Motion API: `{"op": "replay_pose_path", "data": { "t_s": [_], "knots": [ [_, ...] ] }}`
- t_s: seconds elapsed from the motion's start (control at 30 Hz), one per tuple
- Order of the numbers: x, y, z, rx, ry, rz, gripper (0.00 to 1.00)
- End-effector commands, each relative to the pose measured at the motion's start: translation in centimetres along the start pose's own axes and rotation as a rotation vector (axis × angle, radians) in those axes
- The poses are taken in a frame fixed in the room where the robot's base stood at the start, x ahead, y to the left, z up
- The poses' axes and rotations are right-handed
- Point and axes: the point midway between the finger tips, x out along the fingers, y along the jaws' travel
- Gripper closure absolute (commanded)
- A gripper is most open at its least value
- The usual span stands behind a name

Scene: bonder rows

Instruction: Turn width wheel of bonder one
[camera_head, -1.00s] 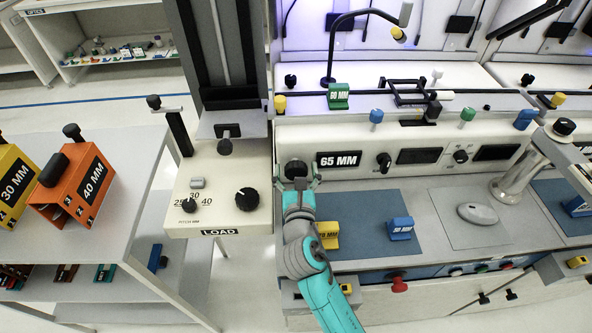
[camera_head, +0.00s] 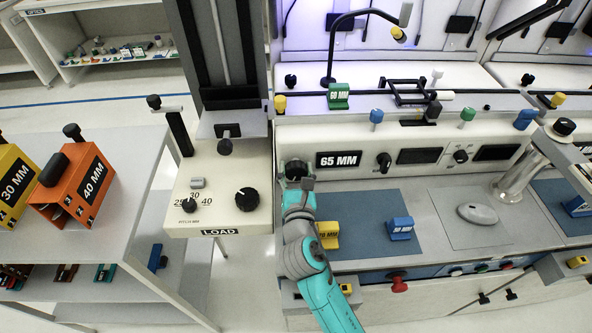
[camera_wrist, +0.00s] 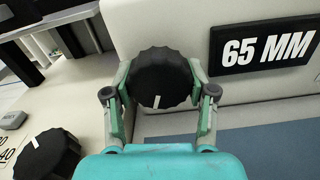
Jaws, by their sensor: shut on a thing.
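The width wheel, a black ridged knob (camera_wrist: 161,76), sits on the pale front panel of the bonder, left of the 65 MM display (camera_head: 339,160). In the wrist view it lies between my two green fingers, and its white mark points down, slightly left. My gripper (camera_wrist: 160,88) is shut on the wheel, one finger on each side. In the head view my gripper (camera_head: 296,180) covers the lower part of the wheel (camera_head: 296,168). The display also shows in the wrist view (camera_wrist: 265,50) and reads 65 MM.
The LOAD unit (camera_head: 220,205) with its black dials stands close on the left. Yellow (camera_head: 328,235) and blue (camera_head: 401,228) labelled blocks rest on the blue mat (camera_head: 365,245) right of my arm. A red button (camera_head: 398,284) protrudes below.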

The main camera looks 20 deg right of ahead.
Motion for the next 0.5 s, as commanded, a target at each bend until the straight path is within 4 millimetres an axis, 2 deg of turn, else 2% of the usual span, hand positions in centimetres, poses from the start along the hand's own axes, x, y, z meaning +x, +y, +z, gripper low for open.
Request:
{"op": "replay_pose_path", "data": {
  "t_s": [0.5],
  "knots": [
    [0.01,0.23,0.03,0.475,0.001,0.0,0.79]
  ]
}}
